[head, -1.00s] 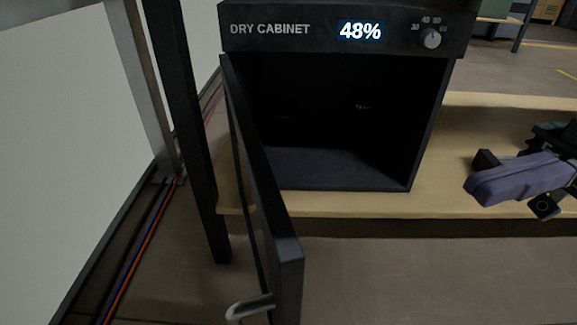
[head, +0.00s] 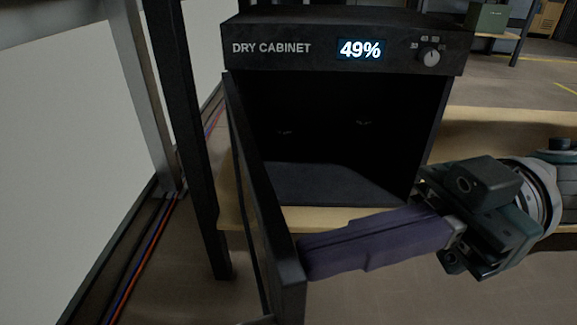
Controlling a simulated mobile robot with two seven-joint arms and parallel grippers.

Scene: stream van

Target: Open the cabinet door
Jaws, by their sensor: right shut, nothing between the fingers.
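The black dry cabinet (head: 270,27) stands on a wooden shelf, with its display reading 49%. Its door (head: 290,270) is hinged on the left and swung wide open toward me, so the dark interior (head: 330,125) shows. My right gripper (head: 312,258) comes in from the right, its purple fingers shut and empty. The fingertips are at the inner side of the door near its free edge; I cannot tell whether they touch it. The door handle is not visible now. My left gripper is not in view.
The wooden shelf (head: 490,125) extends to the right of the cabinet. A dark upright post (head: 190,130) stands close to the left of the door. Red and blue cables (head: 145,255) run along the floor at the left. A white panel (head: 70,150) is beyond them.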

